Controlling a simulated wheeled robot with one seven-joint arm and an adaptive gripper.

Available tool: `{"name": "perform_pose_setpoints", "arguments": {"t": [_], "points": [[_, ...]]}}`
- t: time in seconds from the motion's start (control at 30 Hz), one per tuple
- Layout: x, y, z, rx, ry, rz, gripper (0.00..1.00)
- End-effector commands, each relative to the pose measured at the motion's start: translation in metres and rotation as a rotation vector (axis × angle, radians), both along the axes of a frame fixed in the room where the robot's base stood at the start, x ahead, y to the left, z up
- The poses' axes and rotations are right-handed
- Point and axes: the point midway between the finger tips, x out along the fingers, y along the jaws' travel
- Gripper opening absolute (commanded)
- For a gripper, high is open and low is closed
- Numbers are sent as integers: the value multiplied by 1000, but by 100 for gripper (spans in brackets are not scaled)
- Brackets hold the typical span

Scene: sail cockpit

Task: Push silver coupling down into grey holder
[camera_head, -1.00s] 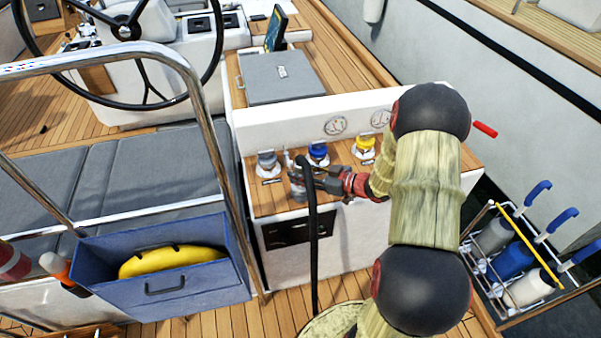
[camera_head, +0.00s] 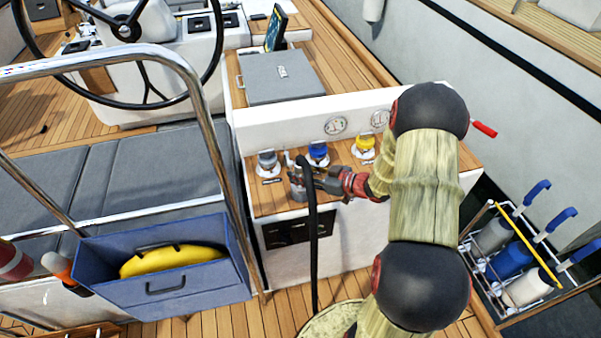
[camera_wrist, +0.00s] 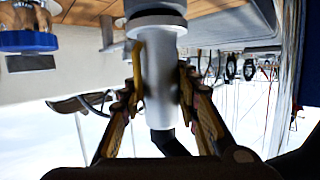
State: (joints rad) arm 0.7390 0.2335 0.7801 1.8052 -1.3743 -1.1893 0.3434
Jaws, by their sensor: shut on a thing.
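My gripper (camera_head: 304,178) is shut on the silver coupling (camera_wrist: 160,80), a pale smooth cylinder held between both fingers in the wrist view. That view is upside down, so the counter is at its top. The black hose (camera_head: 312,240) rises from the floor and bends over to the coupling. The coupling's far end meets a grey ring on a silver body, the grey holder (camera_wrist: 157,22). They look in line and touching; how deep the coupling sits cannot be told. In the head view my fingers and the hose partly hide this spot.
A grey-topped fitting (camera_head: 267,162), a blue-topped fitting (camera_head: 318,152) and a yellow-topped fitting (camera_head: 364,146) stand close by on the wooden counter (camera_head: 262,200). A white panel with gauges (camera_head: 336,125) rises behind. A steel rail (camera_head: 210,130) is at left. A bottle rack (camera_head: 515,255) is at right.

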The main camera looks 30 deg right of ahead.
Motion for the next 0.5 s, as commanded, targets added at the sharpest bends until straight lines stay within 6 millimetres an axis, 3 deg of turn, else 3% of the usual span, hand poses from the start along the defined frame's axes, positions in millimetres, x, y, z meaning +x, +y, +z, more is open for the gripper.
{"name": "perform_pose_setpoints", "arguments": {"t": [0.5], "points": [[1,0,-8,0,-2,0,0]]}}
